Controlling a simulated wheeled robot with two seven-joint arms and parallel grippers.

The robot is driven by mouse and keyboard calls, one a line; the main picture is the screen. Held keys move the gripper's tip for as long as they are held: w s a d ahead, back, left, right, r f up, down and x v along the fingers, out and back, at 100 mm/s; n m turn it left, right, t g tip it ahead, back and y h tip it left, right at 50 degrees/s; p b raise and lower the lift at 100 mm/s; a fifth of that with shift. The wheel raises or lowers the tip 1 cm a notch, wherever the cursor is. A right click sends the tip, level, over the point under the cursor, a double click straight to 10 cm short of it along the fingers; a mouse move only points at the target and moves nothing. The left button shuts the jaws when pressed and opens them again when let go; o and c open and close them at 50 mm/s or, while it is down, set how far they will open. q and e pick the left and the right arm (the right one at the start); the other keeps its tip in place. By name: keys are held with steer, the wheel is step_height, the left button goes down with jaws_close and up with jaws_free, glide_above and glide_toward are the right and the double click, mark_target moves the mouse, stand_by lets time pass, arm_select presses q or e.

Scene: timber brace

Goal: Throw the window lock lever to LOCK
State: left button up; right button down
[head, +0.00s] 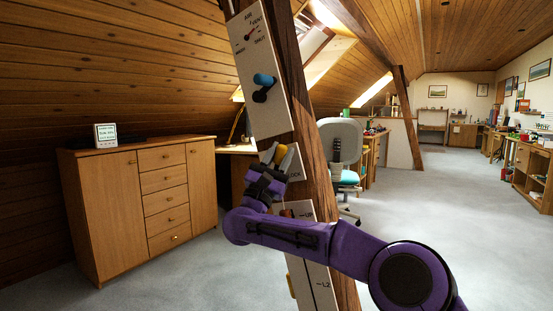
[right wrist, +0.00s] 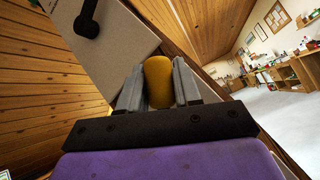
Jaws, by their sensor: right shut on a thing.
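In the right wrist view the yellow handle (right wrist: 158,80) stands between the two grey fingers. My left gripper is not in view.
Above on the same panel are a blue knob (head: 264,79), a black knob (head: 260,96) and a small red dial pointer (head: 251,34). A lower white panel (head: 320,271) with slots is partly behind my right arm. A wooden cabinet (head: 122,187) stands at left; open carpet lies at right.

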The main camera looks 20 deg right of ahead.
steer(key=c, duration=1.1)
jaws_free()
steer(key=shift+c, duration=0.2)
steer(key=b+v, duration=0.1)
steer(key=v, duration=0.9)
steer(key=shift+f, duration=0.25)
steer(key=shift+a, duration=0.1)
